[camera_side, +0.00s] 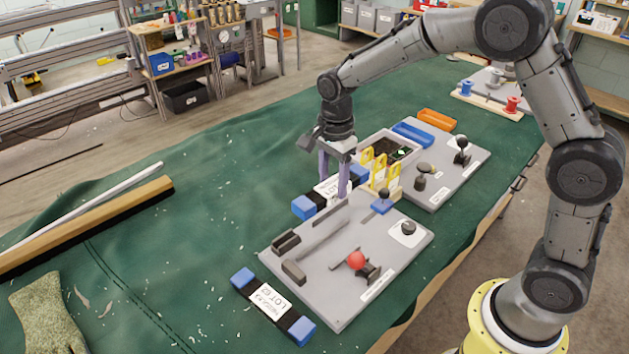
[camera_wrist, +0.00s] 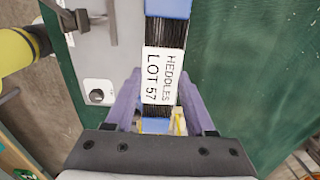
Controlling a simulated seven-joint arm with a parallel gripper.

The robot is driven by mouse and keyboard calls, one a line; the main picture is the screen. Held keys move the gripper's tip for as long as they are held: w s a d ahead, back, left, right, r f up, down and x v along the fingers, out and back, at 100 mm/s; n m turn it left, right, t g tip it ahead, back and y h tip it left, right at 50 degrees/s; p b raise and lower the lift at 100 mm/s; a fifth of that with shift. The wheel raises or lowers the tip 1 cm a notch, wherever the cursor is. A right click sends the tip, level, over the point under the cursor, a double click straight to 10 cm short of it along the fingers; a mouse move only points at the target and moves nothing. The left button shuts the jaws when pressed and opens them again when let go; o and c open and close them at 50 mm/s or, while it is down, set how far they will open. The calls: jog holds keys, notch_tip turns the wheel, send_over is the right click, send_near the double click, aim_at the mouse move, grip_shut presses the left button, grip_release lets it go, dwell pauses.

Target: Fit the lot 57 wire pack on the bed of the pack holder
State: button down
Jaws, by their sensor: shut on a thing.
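The lot 57 wire pack (camera_wrist: 163,75) is a dark bundle of wires with blue ends and a white label reading HEDDLES LOT 57. My gripper (camera_wrist: 158,100) is shut across its middle, a purple finger on each side. In the side view my gripper (camera_side: 334,188) points down with the pack (camera_side: 305,207) between its fingers, by the far left edge of the pack holder. Whether the pack touches the cloth is unclear. The pack holder (camera_side: 330,310) is a grey plate with dark blocks (camera_side: 286,241), a raised bar (camera_side: 323,240) and a red-balled lever (camera_side: 356,260). No pack lies on it.
A second pack, labelled LOT 63 (camera_side: 267,301), lies on the green cloth along the holder's near left edge. Yellow upright frames (camera_side: 380,170) and a blue block with black knob (camera_side: 382,204) stand close right of my gripper. Another grey plate (camera_side: 455,180) lies behind.

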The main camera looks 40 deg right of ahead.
jog(key=shift+s+a+f, duration=0.75)
jog(key=shift+s+f, duration=0.15)
jog(key=shift+f, duration=0.3)
jog(key=shift+s+a+f, duration=0.7)
jog(key=shift+s+f, duration=0.2)
jog(key=shift+f, duration=0.3)
jog(key=shift+s+a+f, duration=0.75)
jog(key=shift+s+f, duration=0.15)
jog(key=shift+f, duration=0.3)
jog(key=shift+f, duration=1.1)
dwell(0.5)
jog(key=shift+c, duration=0.9)
grip_release()
jog(key=shift+o, duration=0.2)
jog(key=shift+s+f, duration=0.1)
jog(key=shift+o, duration=0.7)
